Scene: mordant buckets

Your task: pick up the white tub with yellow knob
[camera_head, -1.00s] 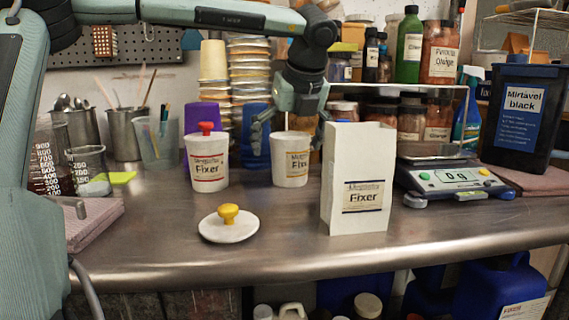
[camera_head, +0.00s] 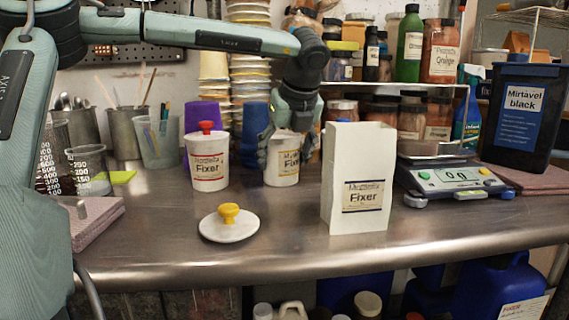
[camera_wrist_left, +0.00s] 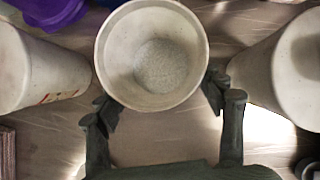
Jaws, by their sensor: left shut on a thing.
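The white tub (camera_head: 282,172) with a yellow-marked Fixer label stands upright on the steel bench, without a lid. In the left wrist view the tub (camera_wrist_left: 152,22) is open at the top and holds pale grey powder. The white lid with a yellow knob (camera_head: 229,213) lies on the bench in front of it. My left gripper (camera_head: 284,146) reaches down from behind and above. It is shut on the tub, with fingers on both sides, as the left wrist view also shows (camera_wrist_left: 162,100). My right gripper is not in view.
A white tub with a red knob (camera_head: 207,164) stands close on the left. A white Fixer bag (camera_head: 357,180) stands to the right, in front. A scale (camera_head: 450,178) is farther right, and beakers (camera_head: 88,172) are at the left.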

